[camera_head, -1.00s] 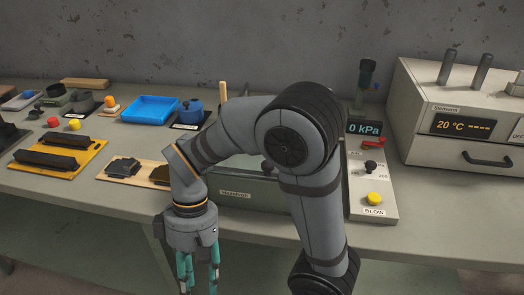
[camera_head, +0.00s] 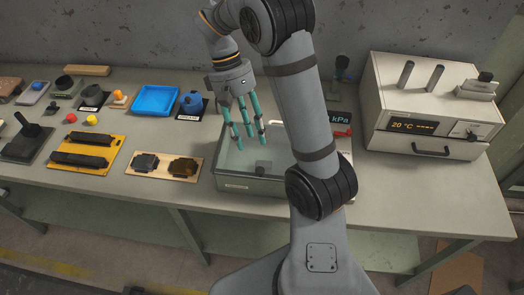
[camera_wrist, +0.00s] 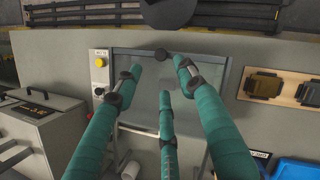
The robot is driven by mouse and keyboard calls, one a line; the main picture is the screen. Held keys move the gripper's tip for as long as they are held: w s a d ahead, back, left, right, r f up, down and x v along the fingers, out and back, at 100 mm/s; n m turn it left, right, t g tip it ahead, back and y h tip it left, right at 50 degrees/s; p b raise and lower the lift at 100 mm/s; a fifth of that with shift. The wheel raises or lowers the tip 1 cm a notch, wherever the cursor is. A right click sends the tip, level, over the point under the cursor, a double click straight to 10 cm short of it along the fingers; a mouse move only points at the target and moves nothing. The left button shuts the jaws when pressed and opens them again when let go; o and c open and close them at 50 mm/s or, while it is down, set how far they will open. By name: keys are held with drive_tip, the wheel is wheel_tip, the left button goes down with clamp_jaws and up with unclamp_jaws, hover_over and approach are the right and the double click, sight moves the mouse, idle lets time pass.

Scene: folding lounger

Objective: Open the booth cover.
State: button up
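The booth (camera_head: 236,186) is a low grey box on the bench with a pale, glassy cover (camera_head: 228,160) lying over its top. A small dark knob (camera_head: 262,167) shows near the front edge of the cover. In the wrist view the cover (camera_wrist: 144,82) lies below the fingers, and the knob (camera_wrist: 161,54) shows near the upper edge. My gripper (camera_head: 250,139) has three teal fingers, spread apart and empty, pointing down above the back part of the booth. In the wrist view the gripper (camera_wrist: 161,78) is also open. Contact with the cover cannot be told. My arm hides the booth's right side.
A panel with a yellow button (camera_wrist: 99,62) adjoins the booth. An oven-like box (camera_head: 440,95) stands right. Bare bench (camera_head: 430,190) shows at the front right.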

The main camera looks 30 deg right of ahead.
sight(260, 169)
drive_tip(key=x, duration=1)
drive_tip(key=shift+f, duration=0.1)
drive_tip(key=shift+b, duration=0.3)
drive_tip(key=shift+c, duration=1.3)
clamp_jaws()
